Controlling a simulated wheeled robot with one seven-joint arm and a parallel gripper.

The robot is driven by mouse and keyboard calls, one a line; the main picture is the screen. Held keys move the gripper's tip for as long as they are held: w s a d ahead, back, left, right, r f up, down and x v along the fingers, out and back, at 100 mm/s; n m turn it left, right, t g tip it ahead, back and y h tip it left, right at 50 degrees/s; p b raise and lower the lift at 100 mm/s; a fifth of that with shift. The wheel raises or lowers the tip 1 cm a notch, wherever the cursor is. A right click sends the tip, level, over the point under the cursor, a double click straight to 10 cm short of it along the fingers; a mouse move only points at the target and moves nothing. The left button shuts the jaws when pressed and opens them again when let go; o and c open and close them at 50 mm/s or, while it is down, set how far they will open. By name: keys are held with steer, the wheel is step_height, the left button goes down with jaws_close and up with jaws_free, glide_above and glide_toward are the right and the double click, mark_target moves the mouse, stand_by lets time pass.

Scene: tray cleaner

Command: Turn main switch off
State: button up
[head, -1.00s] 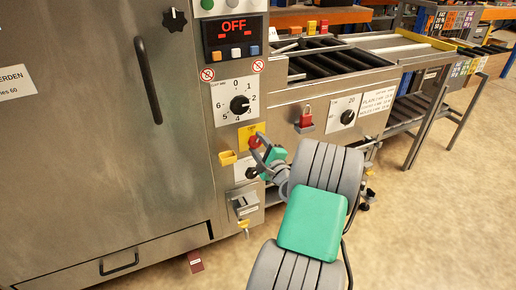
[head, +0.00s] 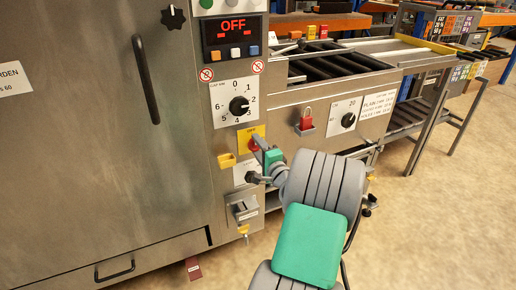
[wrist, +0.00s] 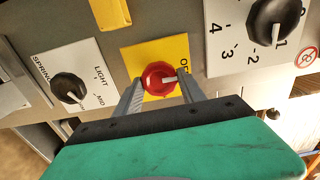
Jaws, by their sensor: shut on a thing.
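The main switch is a red rotary knob (wrist: 159,78) on a yellow plate (wrist: 180,50), seen in the wrist view. My gripper (wrist: 160,88) has one finger on each side of the knob and is shut on it. The white pointer mark on the knob lies sideways in the wrist view, pointing right toward partly covered lettering. In the head view the yellow plate (head: 259,131) shows on the machine's front panel. There my gripper (head: 258,148) covers much of the red knob. The display (head: 233,36) above reads OFF in red.
A yellow block (head: 227,160) sticks out left of the switch.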

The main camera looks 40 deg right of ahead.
steer(key=o, duration=1.3)
steer(key=p+v, duration=0.1)
steer(key=v, duration=0.6)
steer(key=shift+s+a, duration=0.2)
steer(key=shift+s, duration=0.2)
